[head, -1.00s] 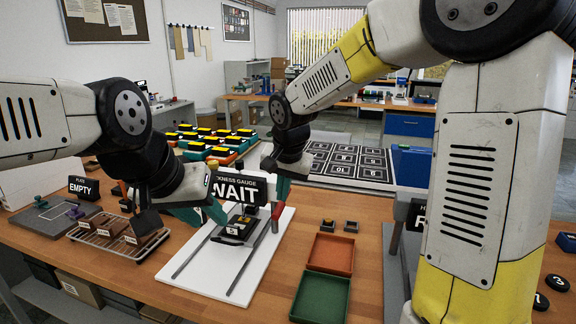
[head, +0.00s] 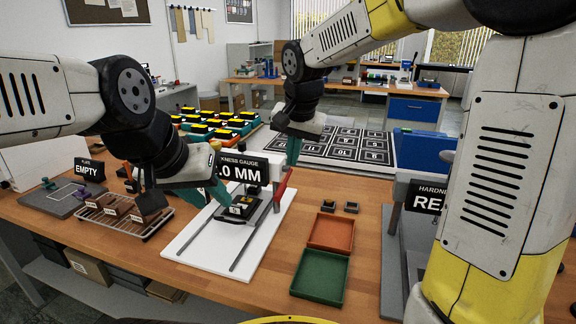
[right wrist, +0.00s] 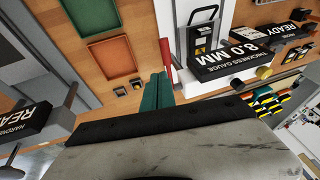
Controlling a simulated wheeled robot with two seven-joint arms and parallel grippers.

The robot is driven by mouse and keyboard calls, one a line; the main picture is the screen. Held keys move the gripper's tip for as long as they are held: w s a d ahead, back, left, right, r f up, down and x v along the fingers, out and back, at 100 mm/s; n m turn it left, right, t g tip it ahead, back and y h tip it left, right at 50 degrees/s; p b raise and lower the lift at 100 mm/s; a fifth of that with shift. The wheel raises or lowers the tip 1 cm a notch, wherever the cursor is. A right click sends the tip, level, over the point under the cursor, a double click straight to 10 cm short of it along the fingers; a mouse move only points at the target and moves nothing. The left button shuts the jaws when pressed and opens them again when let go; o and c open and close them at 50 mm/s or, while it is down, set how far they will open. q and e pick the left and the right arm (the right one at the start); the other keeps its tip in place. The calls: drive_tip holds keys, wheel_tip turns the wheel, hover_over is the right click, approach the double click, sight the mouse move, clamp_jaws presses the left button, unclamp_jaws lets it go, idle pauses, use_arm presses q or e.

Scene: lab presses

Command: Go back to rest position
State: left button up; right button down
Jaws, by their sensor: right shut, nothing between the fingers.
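My right gripper (head: 292,150) is shut and empty, above and behind the thickness gauge (head: 240,168) in the head view. Its teal fingers (right wrist: 156,91) lie together in the right wrist view, beside the red lever handle (head: 282,187), with nothing held. The gauge display reads 8.0 MM in the right wrist view (right wrist: 230,58). A dark sample block (head: 240,207) sits on the gauge's stage. My left gripper (head: 212,192) is low at the gauge's left side, fingers pointing toward the stage; its finger gap is unclear.
A wire rack (head: 148,232) with brown blocks and a grey plate marked EMPTY (head: 50,203) are at left. Orange (head: 331,231) and green (head: 320,277) trays lie right of the gauge. The hardness tester (head: 395,225) stands farther right. A numbered mat (head: 345,146) lies behind.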

drive_tip(key=s+r, duration=0.5)
drive_tip(key=s, duration=0.2)
drive_tip(key=s+d+f+n+t+y, duration=0.1)
drive_tip(key=s+d+f+n+t, duration=0.1)
drive_tip(key=s+d, duration=1.1)
drive_tip(key=shift+d+f+n, duration=0.3)
drive_tip(key=shift+f+n, duration=0.5)
drive_tip(key=shift+n, duration=0.1)
